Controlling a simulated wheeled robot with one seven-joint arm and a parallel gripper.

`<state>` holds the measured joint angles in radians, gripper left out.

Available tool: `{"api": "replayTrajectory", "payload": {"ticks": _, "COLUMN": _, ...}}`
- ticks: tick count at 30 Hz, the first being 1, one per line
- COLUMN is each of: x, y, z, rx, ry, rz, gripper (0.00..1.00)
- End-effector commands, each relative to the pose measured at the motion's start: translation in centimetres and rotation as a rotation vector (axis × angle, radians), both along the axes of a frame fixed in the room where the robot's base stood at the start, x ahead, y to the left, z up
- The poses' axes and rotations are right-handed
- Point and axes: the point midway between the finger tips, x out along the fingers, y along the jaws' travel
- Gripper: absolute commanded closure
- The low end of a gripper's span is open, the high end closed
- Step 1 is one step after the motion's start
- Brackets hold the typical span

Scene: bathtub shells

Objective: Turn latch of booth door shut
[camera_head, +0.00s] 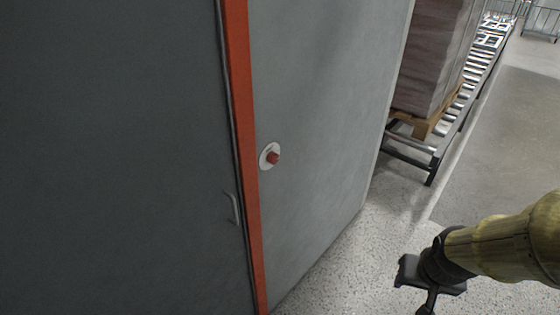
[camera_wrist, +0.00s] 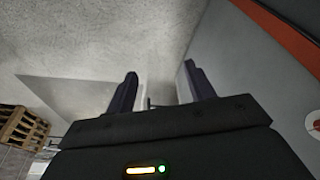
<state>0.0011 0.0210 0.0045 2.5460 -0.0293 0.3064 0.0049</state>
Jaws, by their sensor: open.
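The latch (camera_head: 270,156) is a small red knob on a round white plate, set on a grey panel just right of a red-orange vertical strip (camera_head: 241,130). Left of the strip is a dark grey door panel (camera_head: 110,150) with a slim grey handle (camera_head: 232,208). My gripper (camera_head: 416,284) is low at the right, over the floor, well apart from the latch. In the wrist view its two dark fingers (camera_wrist: 161,82) are spread with nothing between them. The latch plate (camera_wrist: 313,124) shows there at the right edge, partly cut off.
A roller conveyor (camera_head: 470,90) runs back along the right, with a wooden pallet (camera_head: 425,124) bearing a tall wrapped load (camera_head: 432,55). The speckled floor (camera_head: 370,240) between the grey panel and my gripper is clear.

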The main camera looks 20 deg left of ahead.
Motion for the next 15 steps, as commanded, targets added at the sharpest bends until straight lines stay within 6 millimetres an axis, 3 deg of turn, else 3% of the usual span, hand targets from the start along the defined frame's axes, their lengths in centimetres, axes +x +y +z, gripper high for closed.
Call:
{"api": "replayTrajectory", "payload": {"ticks": 5, "x": 6.3, "y": 0.8, "z": -0.1, "rx": -0.041, "ry": -0.155, "rz": 0.128, "gripper": 0.46}}
{"api": "replayTrajectory", "payload": {"ticks": 8, "x": 11.1, "y": 2.1, "z": -0.1, "rx": -0.047, "ry": -0.29, "rz": 0.239, "gripper": 0.46}}
{"api": "replayTrajectory", "payload": {"ticks": 12, "x": 17.1, "y": 5.5, "z": -0.1, "rx": -0.001, "ry": -0.484, "rz": 0.411, "gripper": 0.46}}
{"api": "replayTrajectory", "payload": {"ticks": 15, "x": 20.3, "y": 8.7, "z": 0.0, "rx": 0.071, "ry": -0.616, "rz": 0.533, "gripper": 0.46}}
